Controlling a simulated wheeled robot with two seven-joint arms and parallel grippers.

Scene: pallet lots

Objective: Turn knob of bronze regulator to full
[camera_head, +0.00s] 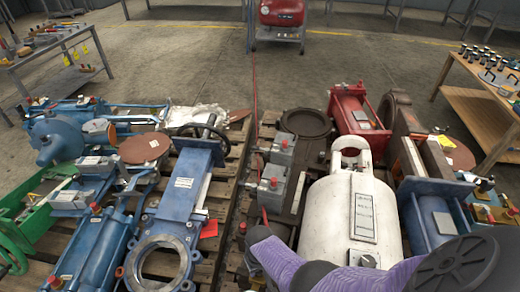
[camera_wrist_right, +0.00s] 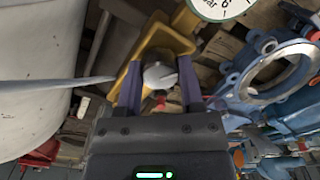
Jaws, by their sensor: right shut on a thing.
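The bronze regulator (camera_wrist_right: 153,42) shows in the right wrist view as a yellow-bronze body just beyond my fingertips. Its pale grey knob (camera_wrist_right: 160,76) sits between the two fingers of my right gripper (camera_wrist_right: 159,80), which is shut on it. The knob's setting cannot be read. A white round gauge (camera_wrist_right: 222,4) is cut off at the top edge of that view. In the head view my right arm comes in from the lower right, and its purple and dark parts hide the regulator. My left gripper is in neither view.
A white tank (camera_head: 350,215) stands close to my right arm; its side also fills the left of the wrist view (camera_wrist_right: 35,80). Blue valves (camera_head: 185,195) and red-capped grey boxes (camera_head: 272,185) crowd the pallets. Side tables (camera_head: 490,110) stand farther off, with open floor between.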

